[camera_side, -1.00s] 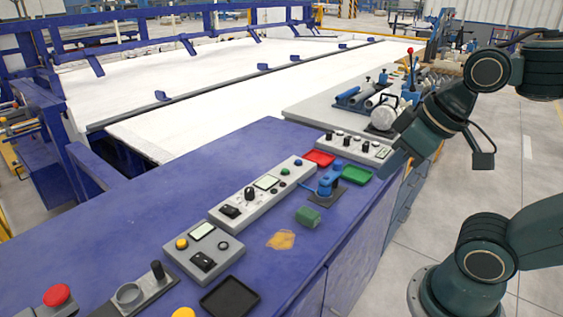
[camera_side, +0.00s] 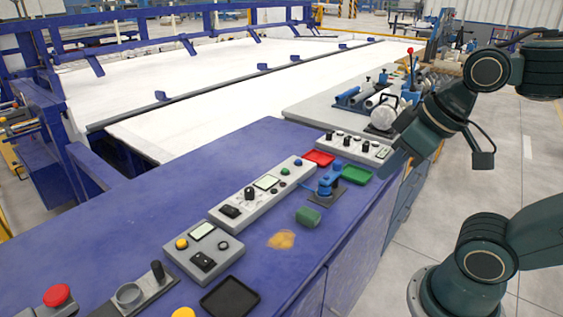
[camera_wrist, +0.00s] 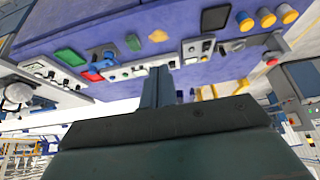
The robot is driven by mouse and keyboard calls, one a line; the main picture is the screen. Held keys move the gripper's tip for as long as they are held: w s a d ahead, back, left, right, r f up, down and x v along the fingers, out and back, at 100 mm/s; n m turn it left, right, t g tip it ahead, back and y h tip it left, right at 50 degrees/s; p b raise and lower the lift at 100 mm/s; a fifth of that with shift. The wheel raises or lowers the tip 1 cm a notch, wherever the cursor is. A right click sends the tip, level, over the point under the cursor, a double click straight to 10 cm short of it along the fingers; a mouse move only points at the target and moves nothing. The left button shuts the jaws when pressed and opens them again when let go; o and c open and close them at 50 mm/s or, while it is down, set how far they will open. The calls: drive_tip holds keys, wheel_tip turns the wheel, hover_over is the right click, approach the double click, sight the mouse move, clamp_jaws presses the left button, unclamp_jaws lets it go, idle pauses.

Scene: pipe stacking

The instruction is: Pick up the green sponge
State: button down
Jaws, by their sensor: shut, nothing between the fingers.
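The green sponge (camera_side: 308,216) is a small block lying on the blue bench top, just in front of a blue device on a dark base. It also shows in the wrist view (camera_wrist: 133,41), beyond my fingers and slightly left of them. My gripper (camera_side: 392,163) is up to the right of the sponge, by the bench's right edge and well apart from it. In the wrist view my gripper (camera_wrist: 158,72) has its fingers together with nothing between them.
A blue device (camera_side: 328,185) stands close behind the sponge, with a green tray (camera_side: 356,174) and a red tray (camera_side: 319,158) nearby. A long grey control panel (camera_side: 262,193) lies left. A yellowish patch (camera_side: 281,240) marks the bare bench in front of the sponge.

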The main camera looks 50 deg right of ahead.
drive_tip(key=c, duration=2.2)
unclamp_jaws()
drive_tip(key=shift+c, duration=1.6)
unclamp_jaws()
drive_tip(key=shift+w, duration=0.1)
